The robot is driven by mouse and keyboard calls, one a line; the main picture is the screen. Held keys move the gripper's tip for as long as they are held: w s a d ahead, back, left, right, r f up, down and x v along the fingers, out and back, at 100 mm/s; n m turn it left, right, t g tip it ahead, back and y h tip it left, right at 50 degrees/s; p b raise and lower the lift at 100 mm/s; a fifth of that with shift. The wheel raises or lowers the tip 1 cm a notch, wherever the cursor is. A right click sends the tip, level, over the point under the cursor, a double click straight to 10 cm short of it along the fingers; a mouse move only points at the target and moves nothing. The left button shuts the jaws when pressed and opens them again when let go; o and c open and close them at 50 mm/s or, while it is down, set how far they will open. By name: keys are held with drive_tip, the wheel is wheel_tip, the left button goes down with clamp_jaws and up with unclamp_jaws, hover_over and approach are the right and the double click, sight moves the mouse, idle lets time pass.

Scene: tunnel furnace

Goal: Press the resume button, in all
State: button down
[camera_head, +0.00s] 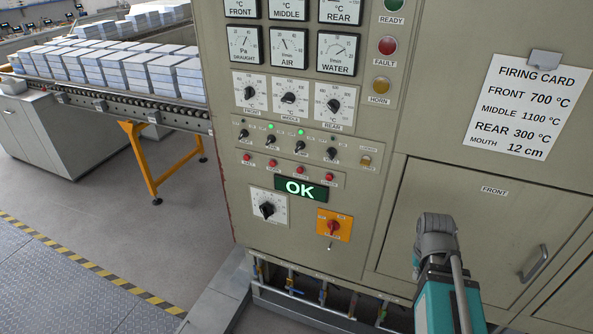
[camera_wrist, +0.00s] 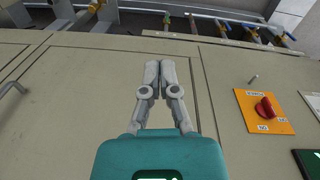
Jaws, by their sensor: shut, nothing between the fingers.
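A row of several small red buttons (camera_head: 272,163) runs across the control panel (camera_head: 215,130), above a green display reading OK (camera_head: 300,188). The labels under the buttons are too small to read, so I cannot tell which one is resume. My gripper (camera_head: 437,222) is at the lower right, in front of the panel's lower door, to the right of the buttons and lower than them. In the wrist view my gripper (camera_wrist: 160,65) has its grey fingers together and empty, over the plain door. The red buttons are not seen in the wrist view.
An orange plate with a red rotary switch (camera_head: 333,226) lies between gripper and buttons; it also shows in the wrist view (camera_wrist: 264,112). A black knob (camera_head: 267,209), toggle switches (camera_head: 300,147), gauges and dials surround the buttons. A door handle (camera_head: 535,263) protrudes at right.

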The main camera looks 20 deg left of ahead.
sight(300, 170)
drive_tip(key=w+a+r+n+t+h+p, duration=0.2)
drive_tip(key=w+a, duration=0.4)
drive_tip(key=a, duration=0.3)
drive_tip(key=w+a+r+n+t+p, duration=0.1)
drive_tip(key=a+r+n+t, duration=0.1)
drive_tip(key=a, duration=0.8)
drive_tip(key=w+a+r+n+t+p, duration=0.1)
drive_tip(key=a+r+n+t, duration=0.1)
drive_tip(key=a, duration=0.9)
drive_tip(key=a+r+n+t+p, duration=0.1)
drive_tip(key=a+r, duration=0.3)
drive_tip(key=a, duration=0.7)
drive_tip(key=shift+w+a+r+n+t, duration=0.2)
drive_tip(key=shift+w+r+n+t, duration=0.2)
drive_tip(key=shift+n+t, duration=0.35)
drive_tip(key=shift+w+f, duration=0.1)
drive_tip(key=shift+w, duration=0.1)
drive_tip(key=shift+w+d, duration=0.2)
drive_tip(key=shift+w, duration=1.95)
drive_tip(key=shift+w+d, duration=0.15)
drive_tip(key=shift+w, duration=1.95)
drive_tip(key=shift+w, duration=0.85)
drive_tip(key=shift+s, duration=0.95)
